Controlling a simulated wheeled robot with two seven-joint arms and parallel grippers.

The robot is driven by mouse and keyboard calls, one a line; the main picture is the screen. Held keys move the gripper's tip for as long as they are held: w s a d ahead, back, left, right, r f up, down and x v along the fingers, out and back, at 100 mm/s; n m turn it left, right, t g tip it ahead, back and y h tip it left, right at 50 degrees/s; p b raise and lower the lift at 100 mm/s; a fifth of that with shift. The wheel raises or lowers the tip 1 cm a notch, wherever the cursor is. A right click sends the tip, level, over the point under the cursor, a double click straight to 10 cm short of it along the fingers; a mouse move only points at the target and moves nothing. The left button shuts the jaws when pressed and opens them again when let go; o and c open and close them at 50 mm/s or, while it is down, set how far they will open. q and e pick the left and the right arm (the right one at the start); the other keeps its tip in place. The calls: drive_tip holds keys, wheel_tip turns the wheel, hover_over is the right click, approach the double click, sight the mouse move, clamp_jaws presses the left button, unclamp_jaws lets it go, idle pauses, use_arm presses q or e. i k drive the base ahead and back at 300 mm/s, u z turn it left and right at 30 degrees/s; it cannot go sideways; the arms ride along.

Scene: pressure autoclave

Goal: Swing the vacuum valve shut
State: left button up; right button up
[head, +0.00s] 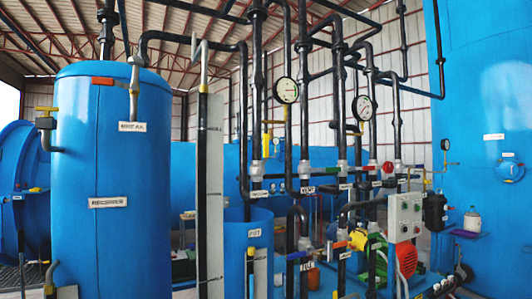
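Several valves with coloured handles show in the head view, but their labels are too small to read surely, so I cannot tell which is the vacuum valve. A yellow lever (47,109) is on that tank's left side. A yellow handle (267,140) stands on the pipes in the middle. A round red handle (388,167) is on the pipework right of centre. Neither of my grippers is in view.
The blue tank (120,245) fills the left. A tall pale post with black parts (210,190) stands in front of the dense black pipes. Two dial gauges (286,91) (364,108) hang there. A grey control box (404,217) and a large blue vessel (490,90) are at right.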

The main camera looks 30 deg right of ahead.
sight(265, 137)
drive_tip(key=z, duration=0.9)
drive_tip(key=k, duration=1.2)
drive_tip(key=z, duration=1.5)
drive_tip(key=i, duration=2.2)
drive_tip(key=u, duration=0.6)
drive_tip(key=i, duration=0.95)
drive_tip(key=u, duration=1.55)
drive_tip(key=i, duration=0.7)
drive_tip(key=u, duration=0.6)
